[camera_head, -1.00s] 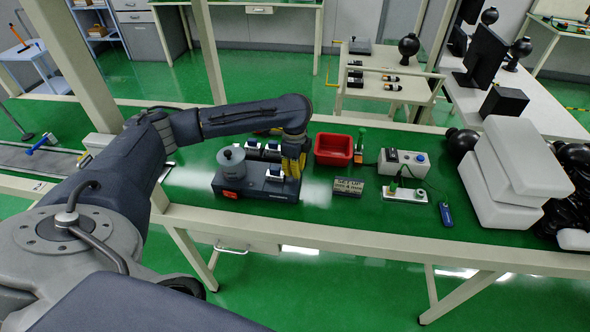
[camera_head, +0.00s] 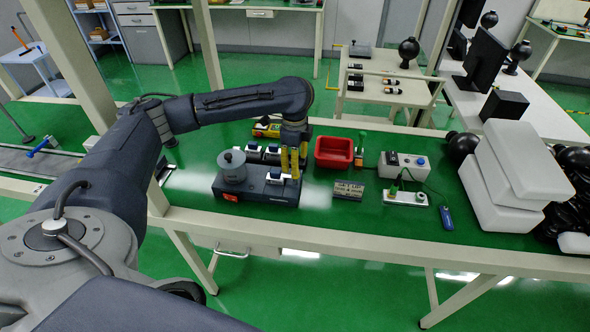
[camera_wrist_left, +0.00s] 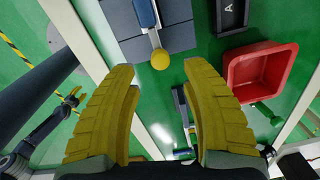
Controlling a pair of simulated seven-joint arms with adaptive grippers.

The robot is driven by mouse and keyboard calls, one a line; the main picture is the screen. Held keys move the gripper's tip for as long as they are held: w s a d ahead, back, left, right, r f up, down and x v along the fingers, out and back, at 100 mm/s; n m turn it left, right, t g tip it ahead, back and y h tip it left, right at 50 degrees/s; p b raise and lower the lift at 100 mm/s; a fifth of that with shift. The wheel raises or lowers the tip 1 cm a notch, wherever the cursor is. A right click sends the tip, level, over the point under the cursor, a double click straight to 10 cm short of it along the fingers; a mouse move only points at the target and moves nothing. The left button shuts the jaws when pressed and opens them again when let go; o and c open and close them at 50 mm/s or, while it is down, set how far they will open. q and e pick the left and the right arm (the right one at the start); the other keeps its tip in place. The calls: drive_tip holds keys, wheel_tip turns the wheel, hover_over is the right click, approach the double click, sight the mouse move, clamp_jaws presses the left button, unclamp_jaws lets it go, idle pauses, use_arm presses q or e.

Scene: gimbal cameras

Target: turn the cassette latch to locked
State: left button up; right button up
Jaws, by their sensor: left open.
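The dark cassette device (camera_head: 250,194) stands on the green bench with a grey cylinder (camera_head: 232,170) at its left and a white-and-blue cassette (camera_head: 277,178) at its right. In the left wrist view, a short pale lever with a yellow ball (camera_wrist_left: 159,61) sticks out beside a blue-and-white part (camera_wrist_left: 146,14); this looks like the latch. My left gripper (camera_head: 294,168) is open, pointing down at the device's right end. In the wrist view, the ball appears between its fingertips (camera_wrist_left: 159,68); I cannot tell the height gap. My right gripper (camera_wrist_left: 72,97) shows small at the left.
A red bin (camera_head: 334,152) stands right of the left gripper. Several cassettes (camera_head: 262,152) lie behind the device. White blocks (camera_head: 510,180) fill the bench's right end.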

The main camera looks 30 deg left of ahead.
use_arm(q)
wheel_tip(320, 180, up, 6)
drive_tip(key=shift+s+r, duration=0.15)
drive_tip(key=shift+r, duration=0.05)
idle(0.6)
